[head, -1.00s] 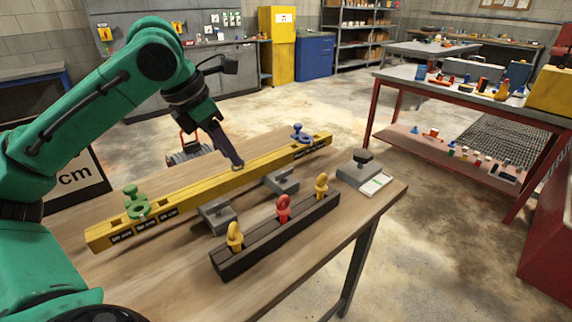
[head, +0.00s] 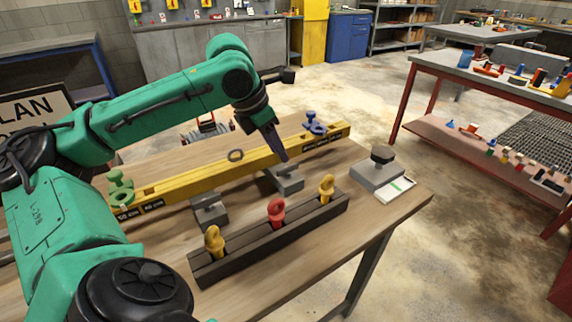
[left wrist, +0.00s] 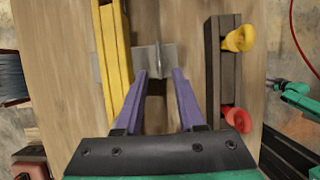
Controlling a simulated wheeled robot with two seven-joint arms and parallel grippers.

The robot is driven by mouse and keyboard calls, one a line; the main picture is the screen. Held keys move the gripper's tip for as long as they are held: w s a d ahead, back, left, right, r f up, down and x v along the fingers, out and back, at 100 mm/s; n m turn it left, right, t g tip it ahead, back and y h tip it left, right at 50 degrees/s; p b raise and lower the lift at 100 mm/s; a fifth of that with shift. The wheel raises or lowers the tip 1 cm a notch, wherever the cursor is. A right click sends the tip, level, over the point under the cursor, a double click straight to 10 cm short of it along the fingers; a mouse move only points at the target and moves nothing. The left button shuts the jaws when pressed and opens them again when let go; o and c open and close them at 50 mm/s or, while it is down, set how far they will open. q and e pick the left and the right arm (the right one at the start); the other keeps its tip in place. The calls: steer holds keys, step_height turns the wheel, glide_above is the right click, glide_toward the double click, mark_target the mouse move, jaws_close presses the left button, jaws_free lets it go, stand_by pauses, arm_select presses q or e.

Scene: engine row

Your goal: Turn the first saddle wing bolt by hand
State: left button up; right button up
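Two grey saddles stand on the table beside the yellow beam (head: 185,187): a nearer one (head: 208,210) and a farther one (head: 284,179). Each seems to carry a small grey wing bolt on top. My left gripper (head: 283,157) points down just above the farther saddle. In the left wrist view its two purple fingers (left wrist: 159,75) are apart, with that saddle's wing bolt (left wrist: 154,58) between and just beyond their tips. Contact cannot be made out. The left gripper is open and empty.
A dark rack (head: 265,243) with yellow and red ring-topped pegs lies in front of the saddles. A grey block with a black knob (head: 380,170) stands at the right.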

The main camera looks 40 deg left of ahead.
mark_target(288, 166)
arm_select(q)
steer(key=x, duration=0.5)
steer(key=shift+w+f, duration=0.2)
steer(key=shift+f, duration=0.1)
arm_select(e)
steer(key=shift+w+f, duration=0.15)
steer(key=shift+w, duration=0.6)
arm_select(q)
jaws_close()
